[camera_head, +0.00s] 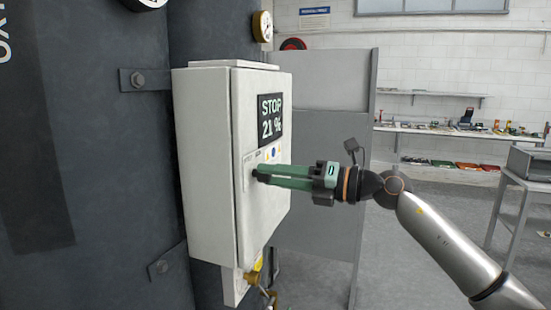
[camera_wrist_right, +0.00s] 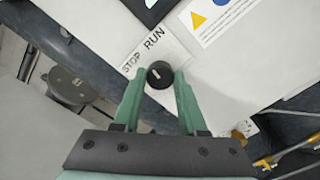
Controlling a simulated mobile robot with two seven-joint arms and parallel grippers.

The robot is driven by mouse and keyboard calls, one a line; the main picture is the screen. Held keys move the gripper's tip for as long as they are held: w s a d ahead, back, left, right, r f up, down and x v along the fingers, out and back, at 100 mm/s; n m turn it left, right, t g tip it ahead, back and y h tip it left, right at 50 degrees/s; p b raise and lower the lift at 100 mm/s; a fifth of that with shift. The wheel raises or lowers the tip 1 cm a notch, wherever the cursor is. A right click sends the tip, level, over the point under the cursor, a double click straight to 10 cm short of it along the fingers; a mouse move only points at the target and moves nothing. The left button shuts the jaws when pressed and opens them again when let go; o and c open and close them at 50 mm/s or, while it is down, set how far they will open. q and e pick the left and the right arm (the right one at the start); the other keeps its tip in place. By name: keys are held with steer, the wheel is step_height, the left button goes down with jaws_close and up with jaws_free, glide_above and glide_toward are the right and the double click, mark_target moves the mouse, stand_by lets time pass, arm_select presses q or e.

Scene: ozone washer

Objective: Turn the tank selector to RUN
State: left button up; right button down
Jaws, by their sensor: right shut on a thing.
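The tank selector is a small round black knob (camera_wrist_right: 160,72) with a short white mark, on a white plate lettered STOP and RUN (camera_wrist_right: 150,48). In the head view the plate is on the front door of the white control box (camera_head: 208,150), and the knob is hidden by the fingertips. My right gripper (camera_head: 262,177) reaches the door from the right. In the wrist view its green fingers are shut on the knob, one on each side. Which label the mark points to is hard to tell. The display (camera_head: 271,118) reads STOP 21 %. My left gripper is not in view.
The box is fixed to a dark tank (camera_head: 100,130). A yellow fitting (camera_head: 253,274) sits below the box. A grey panel (camera_head: 320,100) stands behind. A bench with tools (camera_head: 450,131) is at the back right, with open floor before it.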

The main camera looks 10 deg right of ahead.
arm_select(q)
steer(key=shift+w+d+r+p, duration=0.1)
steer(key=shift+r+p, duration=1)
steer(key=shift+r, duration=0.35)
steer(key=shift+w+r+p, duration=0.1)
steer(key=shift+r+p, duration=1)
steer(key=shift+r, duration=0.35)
arm_select(e)
steer(key=shift+r+m, duration=0.1)
steer(key=shift+m, duration=1.8)
steer(key=shift+c, duration=2.2)
jaws_free()
